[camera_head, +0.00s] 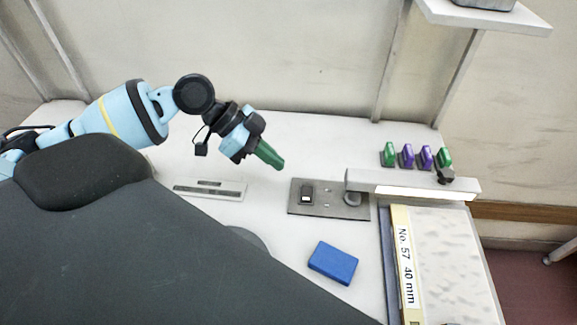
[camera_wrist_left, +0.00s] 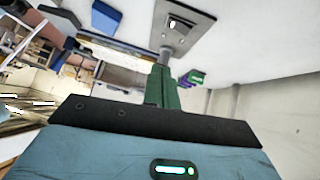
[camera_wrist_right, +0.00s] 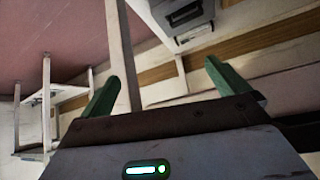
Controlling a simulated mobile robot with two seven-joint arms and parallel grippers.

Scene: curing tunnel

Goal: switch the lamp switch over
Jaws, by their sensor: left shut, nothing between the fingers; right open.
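The lamp switch (camera_head: 306,194) is a small dark rocker with a pale face, on the left part of a grey plate (camera_head: 332,212) on the white table. The plate also shows in the left wrist view (camera_wrist_left: 193,38). A grey bar lamp (camera_head: 405,184) reaches right from a round post on the plate; a bright strip runs along its front edge. My left gripper (camera_head: 281,165) is shut and empty, its green fingers above the table, up and left of the switch and apart from it. My right gripper (camera_wrist_right: 162,70) is open and empty, seen only in the right wrist view.
A blue block (camera_head: 333,263) lies in front of the plate. A slotted grey strip (camera_head: 210,189) lies to its left. Several green and purple clips (camera_head: 407,157) stand behind the lamp. A panel labelled "No. 57 40 mm" (camera_head: 405,260) is at right. The table behind the plate is clear.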

